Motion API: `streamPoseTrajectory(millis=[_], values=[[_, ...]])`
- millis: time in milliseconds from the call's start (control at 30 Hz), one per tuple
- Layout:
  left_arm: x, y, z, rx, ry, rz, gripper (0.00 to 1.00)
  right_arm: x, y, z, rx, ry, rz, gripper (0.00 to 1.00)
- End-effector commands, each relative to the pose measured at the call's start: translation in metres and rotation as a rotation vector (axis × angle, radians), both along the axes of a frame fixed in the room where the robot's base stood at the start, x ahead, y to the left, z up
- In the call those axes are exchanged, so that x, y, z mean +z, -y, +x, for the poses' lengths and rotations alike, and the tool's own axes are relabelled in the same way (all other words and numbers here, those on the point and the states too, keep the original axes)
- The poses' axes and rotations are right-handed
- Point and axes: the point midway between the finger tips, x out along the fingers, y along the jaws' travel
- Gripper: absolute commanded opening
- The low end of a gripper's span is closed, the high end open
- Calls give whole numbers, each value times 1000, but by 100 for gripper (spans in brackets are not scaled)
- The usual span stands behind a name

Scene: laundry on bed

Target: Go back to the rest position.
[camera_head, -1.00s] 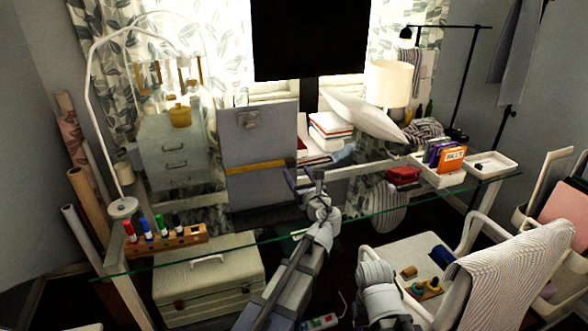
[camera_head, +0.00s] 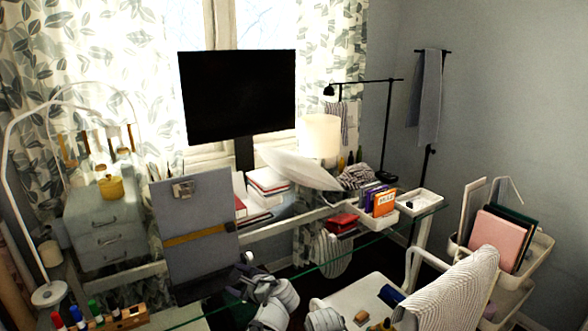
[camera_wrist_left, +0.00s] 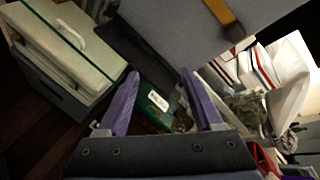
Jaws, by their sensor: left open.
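My left gripper (camera_wrist_left: 158,76) is open and empty in the left wrist view, its two purple-grey fingers spread wide. Beyond the fingers, lower down, lies a dark green item (camera_wrist_left: 157,101) with a white label; nothing is between the fingers. In the head view my left arm is folded low at the bottom centre, near the desk's front edge, and its fingers cannot be made out. Only a pale link of my right arm shows at the bottom edge of the head view; its gripper is out of sight.
A glass desk (camera_head: 345,261) carries a grey clipboard (camera_head: 195,222), a monitor (camera_head: 238,95), a lamp (camera_head: 318,140) and a marker rack (camera_head: 122,320). A chair (camera_head: 455,285) with striped cloth stands right. A cream case (camera_wrist_left: 72,42) shows in the wrist view.

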Motion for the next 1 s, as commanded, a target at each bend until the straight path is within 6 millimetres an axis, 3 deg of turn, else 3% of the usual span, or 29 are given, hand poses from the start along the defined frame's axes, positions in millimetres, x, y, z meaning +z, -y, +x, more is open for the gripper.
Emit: streamPoseTrajectory(millis=[33,200,400,500,667,1000], values=[[-4,6,-25,95,11,-168,68,18,0,0,0,0,0,42],[-42,47,-103,487,-2,-669,68,43,0,0,0,0,0,42],[-57,101,-180,901,-88,-981,68,63,0,0,0,0,0,42],[-57,118,-204,1032,-126,-1044,68,67,0,0,-1,0,0,42],[-57,130,-219,1124,-154,-1079,68,69,0,0,-1,0,0,42],[-57,130,-219,1129,-154,-1080,68,68,0,0,-1,0,0,42]])
